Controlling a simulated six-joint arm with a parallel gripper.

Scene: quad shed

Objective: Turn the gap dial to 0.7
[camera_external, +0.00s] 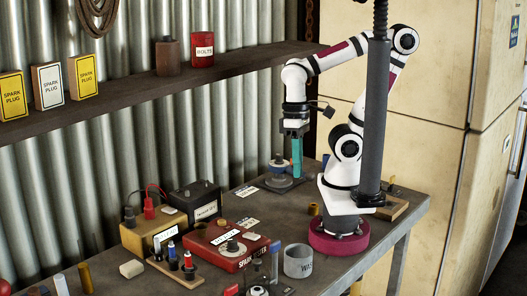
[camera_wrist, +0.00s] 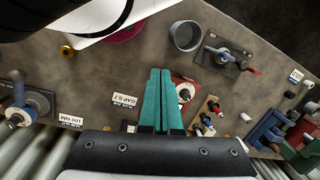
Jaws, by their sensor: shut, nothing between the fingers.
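A red spark tester box (camera_external: 213,247) lies on the bench in the external view. A round pale dial with a dark knob (camera_external: 232,246) sits on its top; I take this as the gap dial, but its setting is too small to read. In the wrist view the red box (camera_wrist: 184,86) is partly hidden behind my fingers and the dial cannot be made out. A white card reading GAP 0.7 (camera_wrist: 125,101) lies beside it. My gripper (camera_external: 297,176) has teal fingers, shut and empty, pointing down above the bench, behind and right of the box. Its fingers also show in the wrist view (camera_wrist: 160,71).
A blue-handled device (camera_external: 278,181) stands close to my fingers, with a 100 NM card (camera_wrist: 70,120). A grey cup (camera_external: 298,261) stands right of the red box. A battery (camera_external: 195,200) and a rack of small plugs (camera_external: 180,268) lie left. A shelf (camera_external: 150,90) runs above.

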